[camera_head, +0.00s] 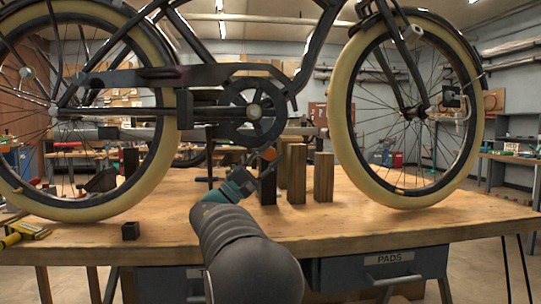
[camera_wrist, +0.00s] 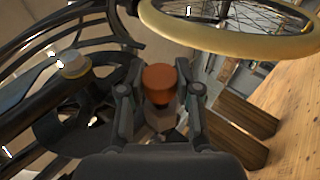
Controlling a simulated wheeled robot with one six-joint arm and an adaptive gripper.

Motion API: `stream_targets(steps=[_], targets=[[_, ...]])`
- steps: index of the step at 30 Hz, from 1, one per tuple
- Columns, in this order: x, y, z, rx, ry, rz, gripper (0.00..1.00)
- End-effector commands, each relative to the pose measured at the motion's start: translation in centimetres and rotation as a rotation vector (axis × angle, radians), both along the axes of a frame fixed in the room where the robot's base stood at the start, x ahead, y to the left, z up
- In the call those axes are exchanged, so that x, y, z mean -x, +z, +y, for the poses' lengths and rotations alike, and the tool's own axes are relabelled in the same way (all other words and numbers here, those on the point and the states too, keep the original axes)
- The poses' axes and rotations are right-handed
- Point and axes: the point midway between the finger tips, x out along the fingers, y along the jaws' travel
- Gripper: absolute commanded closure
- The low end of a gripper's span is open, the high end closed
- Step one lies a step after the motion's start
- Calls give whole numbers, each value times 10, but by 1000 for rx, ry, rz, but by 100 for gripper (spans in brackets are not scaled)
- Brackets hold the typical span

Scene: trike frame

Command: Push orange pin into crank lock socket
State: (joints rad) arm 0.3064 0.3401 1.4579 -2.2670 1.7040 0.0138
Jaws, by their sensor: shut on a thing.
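The orange pin (camera_wrist: 160,80) sits between the fingers of my gripper (camera_wrist: 160,105) in the wrist view, with its orange cap facing up and a grey part below it. In the head view the orange cap (camera_head: 269,154) shows small at the end of my arm, where my gripper (camera_head: 264,165) is just below the crank. The black crank and chainring (camera_head: 252,112) are above and slightly left of the pin. In the wrist view the crank axle end (camera_wrist: 73,64) is left of the gripper. I cannot make out the lock socket.
The trike frame stands on a wooden bench (camera_head: 400,225). Wooden blocks (camera_head: 323,178) stand close to the right of my gripper. The front wheel (camera_head: 352,120) is farther right. A small black block (camera_head: 130,231) and a yellow tool (camera_head: 20,232) lie at the left front.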

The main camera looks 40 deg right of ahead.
Motion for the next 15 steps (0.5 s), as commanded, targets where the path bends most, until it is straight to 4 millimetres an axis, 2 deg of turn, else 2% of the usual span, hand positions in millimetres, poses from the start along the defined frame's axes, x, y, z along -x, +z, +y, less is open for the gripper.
stream_targets(steps=[8,9,12,15], targets=[[-5,1,-3,0,0,0,100],[-5,0,-3,0,-1,-1,65],[-5,0,-3,0,0,0,40],[-5,0,-3,0,0,0,38]])
